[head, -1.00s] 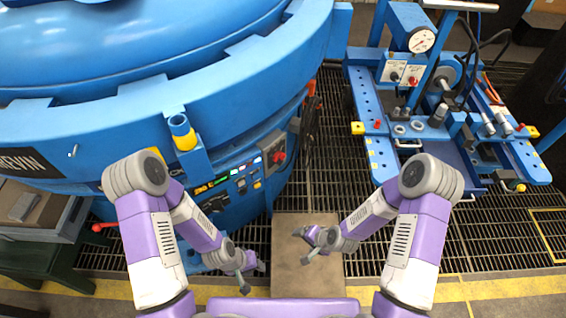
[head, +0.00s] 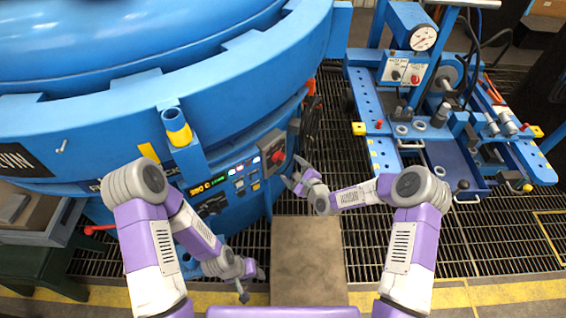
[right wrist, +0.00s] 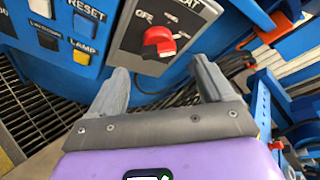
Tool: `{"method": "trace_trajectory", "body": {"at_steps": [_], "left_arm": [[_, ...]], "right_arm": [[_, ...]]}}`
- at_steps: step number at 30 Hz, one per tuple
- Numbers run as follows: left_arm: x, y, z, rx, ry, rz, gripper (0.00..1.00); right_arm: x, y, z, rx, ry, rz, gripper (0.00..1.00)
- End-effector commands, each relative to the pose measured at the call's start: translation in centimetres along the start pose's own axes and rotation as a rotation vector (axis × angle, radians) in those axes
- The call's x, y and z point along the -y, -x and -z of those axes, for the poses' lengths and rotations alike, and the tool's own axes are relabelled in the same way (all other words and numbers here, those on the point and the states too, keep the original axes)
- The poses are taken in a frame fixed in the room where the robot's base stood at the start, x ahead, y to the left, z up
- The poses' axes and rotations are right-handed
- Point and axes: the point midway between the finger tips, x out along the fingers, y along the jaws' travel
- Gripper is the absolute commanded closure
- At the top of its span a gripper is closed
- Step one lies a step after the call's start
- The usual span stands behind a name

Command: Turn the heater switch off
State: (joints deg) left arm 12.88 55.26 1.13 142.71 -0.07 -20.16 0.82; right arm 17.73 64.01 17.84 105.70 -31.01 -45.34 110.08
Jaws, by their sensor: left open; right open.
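The heater switch is a red knob (head: 277,157) on a grey plate on the blue furnace's control panel. In the right wrist view the red knob (right wrist: 158,42) sits below the lettering "OFF" and a partly cut-off heat label. A small lug sticks out on its right side; its exact setting is hard to tell. My right gripper (head: 292,179) is open and empty, just in front of and below the knob. In the right wrist view its fingers (right wrist: 160,72) are spread on either side below the knob, apart from it. My left gripper (head: 252,282) is open and empty, low near the floor plate.
Left of the switch are panel buttons, including a yellow lamp button (right wrist: 82,57), and a lit display (head: 208,186). Dark cables (head: 310,125) hang right of the panel. A blue bench with a gauge (head: 423,38) stands at right. Grating between is free.

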Motion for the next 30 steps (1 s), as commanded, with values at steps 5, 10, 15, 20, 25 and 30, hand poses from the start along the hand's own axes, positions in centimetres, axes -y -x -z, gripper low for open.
{"method": "trace_trajectory", "body": {"at_steps": [5, 10, 15, 20, 25, 30], "left_arm": [[0.4, -1.0, 0.1, 0.0, 0.0, 0.0, 0.57], [0.6, -1.7, 0.1, 0.0, 0.0, 0.0, 0.57], [0.8, -2.0, 0.1, 0.0, 0.0, 0.0, 0.57], [0.8, -2.0, 0.1, 0.0, 0.0, 0.0, 0.57], [0.8, -2.0, 0.1, 0.0, 0.0, 0.0, 0.57], [0.8, -2.0, 0.1, 0.0, 0.0, 0.0, 0.57]], "right_arm": [[-0.3, -2.8, 0.1, 0.001, 0.004, -0.001, 0.19], [-0.3, -5.2, 0.1, 0.0, 0.004, -0.002, 0.19], [-0.2, -6.5, 0.1, -0.002, 0.003, -0.004, 0.19], [-0.2, -6.8, 0.1, -0.002, 0.003, -0.003, 0.19], [-0.1, -6.7, 0.0, -0.002, 0.002, -0.003, 0.19], [-0.1, -6.7, 0.0, -0.002, 0.003, -0.003, 0.45]]}}
